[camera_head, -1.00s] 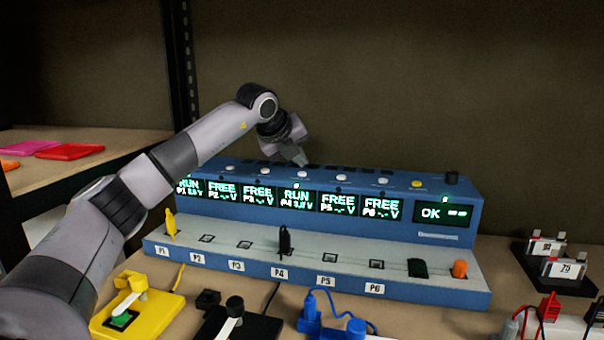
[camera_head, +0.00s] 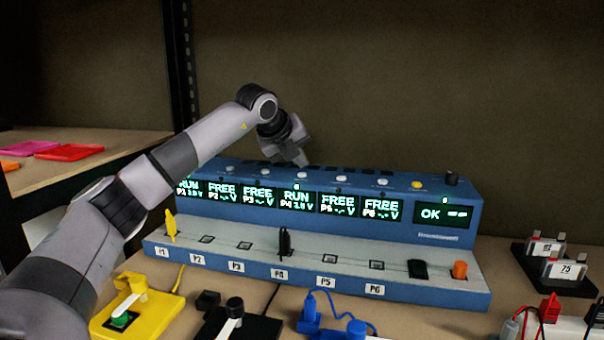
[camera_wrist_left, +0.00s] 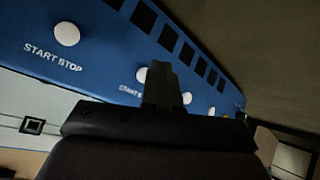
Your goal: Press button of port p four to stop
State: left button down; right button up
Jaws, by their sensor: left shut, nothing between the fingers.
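The blue station (camera_head: 330,208) has a row of screens; the P4 screen (camera_head: 297,198) reads RUN, as does P1, while P2, P3, P5 and P6 read FREE. The white P4 button (camera_head: 302,175) is on the top ledge above its screen. A black plug (camera_head: 285,241) stands in the P4 socket. My left gripper (camera_head: 303,162) is shut and empty, pointing down just over the P4 button; I cannot tell whether it touches. In the left wrist view its fingers (camera_wrist_left: 165,82) partly cover a white button (camera_wrist_left: 142,74). My right gripper is not in view.
Other white buttons (camera_head: 341,178) and a yellow button (camera_head: 417,184) share the ledge. A yellow plug (camera_head: 170,226) stands at P1. Yellow, black and blue devices lie in front of the station. A black holder (camera_head: 552,280) with labelled items stands at right.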

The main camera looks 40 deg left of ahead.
aim_at(299, 174)
pick_arm(q)
jog(key=shift+f, duration=0.2)
dwell(0.5)
jog(key=shift+f+b, duration=0.3)
jog(key=shift+f, duration=0.1)
dwell(0.3)
jog(key=shift+r+p, duration=0.5)
jog(key=shift+r, duration=0.1)
notch_tip(299, 174, up, 6)
jog(key=p, duration=0.5)
dwell(0.9)
